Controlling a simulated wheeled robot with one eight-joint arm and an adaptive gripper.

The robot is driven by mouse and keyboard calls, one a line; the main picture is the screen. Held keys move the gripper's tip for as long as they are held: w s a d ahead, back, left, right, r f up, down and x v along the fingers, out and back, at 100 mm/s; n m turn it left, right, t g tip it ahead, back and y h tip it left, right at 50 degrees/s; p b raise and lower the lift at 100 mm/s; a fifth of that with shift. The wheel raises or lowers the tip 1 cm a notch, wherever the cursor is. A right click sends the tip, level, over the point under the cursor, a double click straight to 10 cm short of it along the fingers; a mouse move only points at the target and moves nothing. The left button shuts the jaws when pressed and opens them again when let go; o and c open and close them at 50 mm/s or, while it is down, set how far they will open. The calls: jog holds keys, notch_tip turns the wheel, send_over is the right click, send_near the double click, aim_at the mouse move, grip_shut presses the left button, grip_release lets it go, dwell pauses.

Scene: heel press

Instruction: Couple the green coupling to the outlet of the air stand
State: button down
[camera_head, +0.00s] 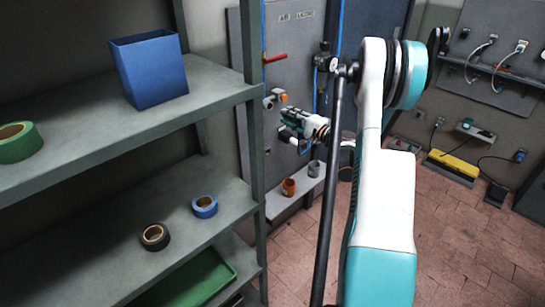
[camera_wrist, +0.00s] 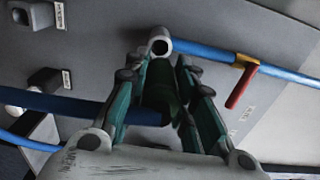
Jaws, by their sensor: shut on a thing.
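The air stand (camera_head: 295,40) is a grey panel with a blue pipe and a red lever (camera_head: 275,58); the lever also shows in the wrist view (camera_wrist: 240,86). Below the lever, a pale outlet (camera_head: 270,101) sticks out. In the wrist view the outlet (camera_wrist: 159,42) shows as a round pale end with a dark bore, just beyond my fingertips. My gripper (camera_head: 288,125) is just below and right of it in the head view. My gripper (camera_wrist: 160,75) is shut on the dark green coupling (camera_wrist: 160,97), partly hidden between the fingers. I see no clear join between coupling and outlet.
A shelf rack (camera_head: 215,83) on the left holds a blue bin (camera_head: 150,70) and several tape rolls. An orange cup (camera_head: 289,188) and a grey cup (camera_head: 314,169) stand on a low ledge below my gripper. A blue hose (camera_wrist: 75,108) crosses the wrist view behind the fingers.

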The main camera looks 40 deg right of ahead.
aim_at(298, 120)
jog(key=shift+w, duration=0.15)
jog(key=shift+w+a+b, duration=0.2)
jog(key=shift+w+b, duration=0.2)
jog(key=shift+w, duration=1.95)
jog(key=shift+b, duration=0.65)
dwell(0.4)
jog(key=shift+w+a+b, duration=0.1)
jog(key=shift+w+b, duration=0.2)
jog(key=shift+w, duration=1.15)
dwell(0.3)
jog(key=c, duration=1.2)
grip_release()
jog(key=shift+c, duration=0.2)
jog(key=s, duration=0.7)
jog(key=s+d, duration=0.1)
jog(key=s, duration=0.2)
jog(key=shift+s, duration=0.95)
